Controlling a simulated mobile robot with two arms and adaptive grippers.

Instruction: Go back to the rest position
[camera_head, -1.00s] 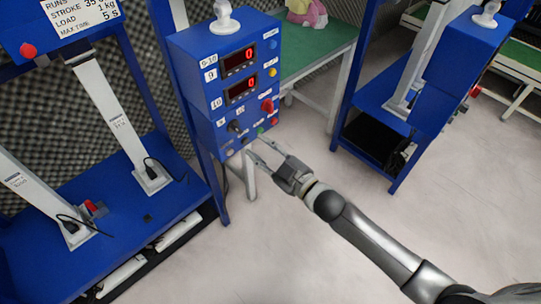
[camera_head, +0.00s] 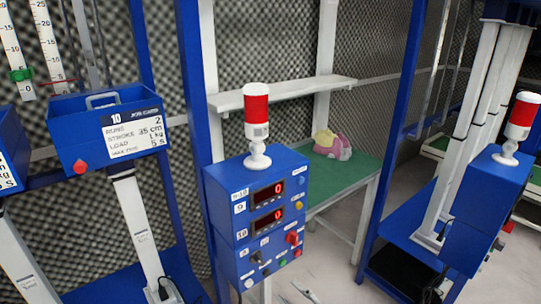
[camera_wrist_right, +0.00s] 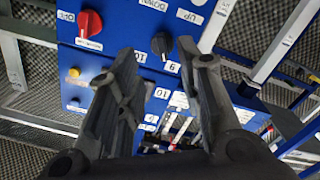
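My right gripper (camera_head: 306,292) shows only as a fingertip part at the bottom edge of the head view, just below and right of the blue control box (camera_head: 226,226). In the right wrist view my right gripper (camera_wrist_right: 163,62) has its two dark fingers spread apart with nothing between them. The box's panel, with a red knob (camera_wrist_right: 90,23) and a black knob (camera_wrist_right: 161,44), lies beyond the fingers. Most of my right arm is out of the head view. My left gripper is not in view.
A red and white lamp (camera_head: 256,115) stands on the control box. Behind is a green table (camera_head: 335,178) with a pink and yellow plush toy (camera_head: 333,145). Blue rigs stand at left and right, including a blue box (camera_head: 485,200). Pale floor (camera_head: 335,270) shows between them.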

